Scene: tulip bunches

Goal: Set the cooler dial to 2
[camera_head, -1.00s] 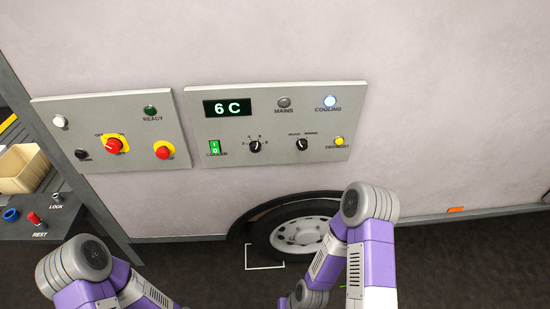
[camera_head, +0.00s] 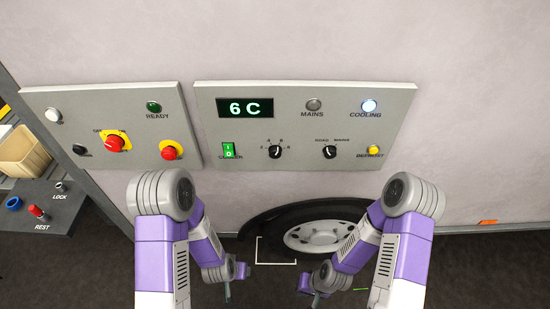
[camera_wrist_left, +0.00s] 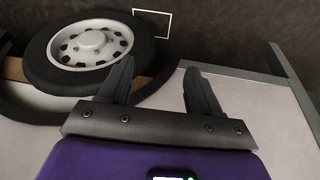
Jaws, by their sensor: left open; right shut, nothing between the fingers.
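The cooler dial (camera_head: 275,152) is a black knob on the grey cooler panel (camera_head: 400,115), with small marks around it too small to read surely. The display (camera_head: 245,108) above it reads 6 C. A green COOLER switch (camera_head: 228,150) is to its left. My left gripper (camera_head: 228,292) is low in the head view, below the panel; the left wrist view shows its two fingers (camera_wrist_left: 160,82) apart with nothing between them. My right gripper (camera_head: 316,299) is also below the panel, small and partly hidden by its own arm, shut and empty. Neither touches the dial.
A second black knob (camera_head: 329,152) and a yellow DEFROST button (camera_head: 375,150) sit to the right of the dial. The left panel (camera_head: 85,110) carries red knobs. A wheel (camera_head: 315,235) is below. The wall around the panels is clear.

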